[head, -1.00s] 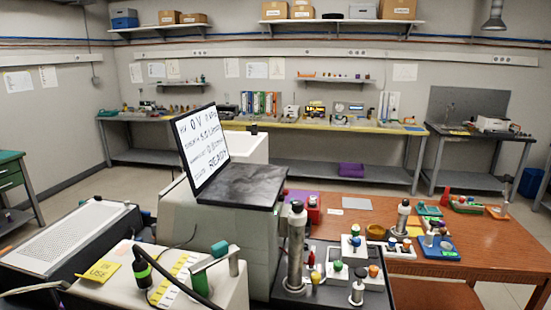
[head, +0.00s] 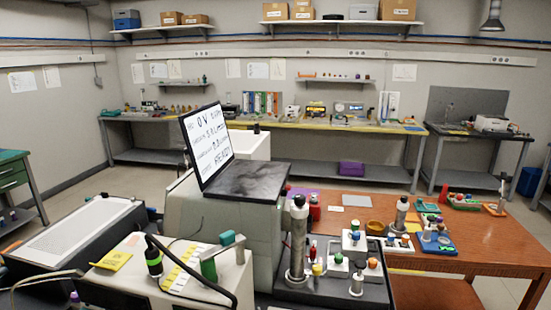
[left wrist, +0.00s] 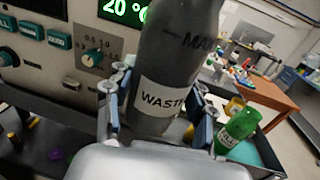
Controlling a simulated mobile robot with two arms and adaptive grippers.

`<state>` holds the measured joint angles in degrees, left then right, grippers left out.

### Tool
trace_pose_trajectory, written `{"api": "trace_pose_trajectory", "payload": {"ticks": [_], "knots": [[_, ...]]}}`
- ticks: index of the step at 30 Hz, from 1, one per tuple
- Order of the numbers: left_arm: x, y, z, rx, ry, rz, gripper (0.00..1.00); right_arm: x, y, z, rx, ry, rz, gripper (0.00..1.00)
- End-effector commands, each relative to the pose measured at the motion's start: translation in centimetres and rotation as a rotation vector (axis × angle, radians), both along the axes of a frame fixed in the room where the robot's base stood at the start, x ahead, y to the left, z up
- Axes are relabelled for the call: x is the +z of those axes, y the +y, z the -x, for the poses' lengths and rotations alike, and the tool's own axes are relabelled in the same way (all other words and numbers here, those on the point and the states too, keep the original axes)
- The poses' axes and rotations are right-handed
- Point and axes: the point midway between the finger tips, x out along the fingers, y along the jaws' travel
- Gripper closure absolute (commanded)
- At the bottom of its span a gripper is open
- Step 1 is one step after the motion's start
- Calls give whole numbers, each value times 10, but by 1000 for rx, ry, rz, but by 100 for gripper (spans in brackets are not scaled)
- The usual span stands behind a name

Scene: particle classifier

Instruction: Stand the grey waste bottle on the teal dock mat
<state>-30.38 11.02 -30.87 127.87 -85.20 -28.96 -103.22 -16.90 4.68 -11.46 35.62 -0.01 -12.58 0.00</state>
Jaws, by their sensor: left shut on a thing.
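The grey waste bottle (left wrist: 172,55), with a white label reading "WASTE", fills the upper middle of the left wrist view. My left gripper (left wrist: 158,98) is shut on it, one finger on each side of its label end. The bottle's far end is cut off by the top of the picture. A teal patch (left wrist: 248,152) shows behind a green bottle at the lower right of that view; I cannot tell if it is the dock mat. I cannot make out the waste bottle or my grippers in the head view. My right gripper is not in view.
The green bottle (left wrist: 238,127) stands close to the right finger. A panel with knobs (left wrist: 60,50) rises behind on the left. In the head view, a tray (head: 340,290) carries several bottles and posts, beside a crowded orange-brown bench (head: 460,250). A black cable (head: 190,292) curves over the white box.

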Motion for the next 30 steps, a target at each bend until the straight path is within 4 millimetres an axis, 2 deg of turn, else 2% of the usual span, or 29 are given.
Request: {"api": "trace_pose_trajectory", "payload": {"ticks": [1, 3, 6, 9, 22, 26, 30], "knots": [[3, 22, 6, 16, 0, -7, 83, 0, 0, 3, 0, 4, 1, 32], [9, 48, 12, 33, -1, -7, 83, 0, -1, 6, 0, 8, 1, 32], [18, 71, 17, 44, -2, -3, 83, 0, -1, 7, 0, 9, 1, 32], [24, 82, 20, 48, -1, 0, 83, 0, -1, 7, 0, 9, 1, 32], [27, 84, 20, 37, -2, 0, 83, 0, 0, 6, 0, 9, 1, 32], [30, 75, 15, -22, -5, -2, 83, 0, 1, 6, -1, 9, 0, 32], [37, 56, 6, -147, -8, -5, 83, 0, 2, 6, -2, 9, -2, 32]]}}
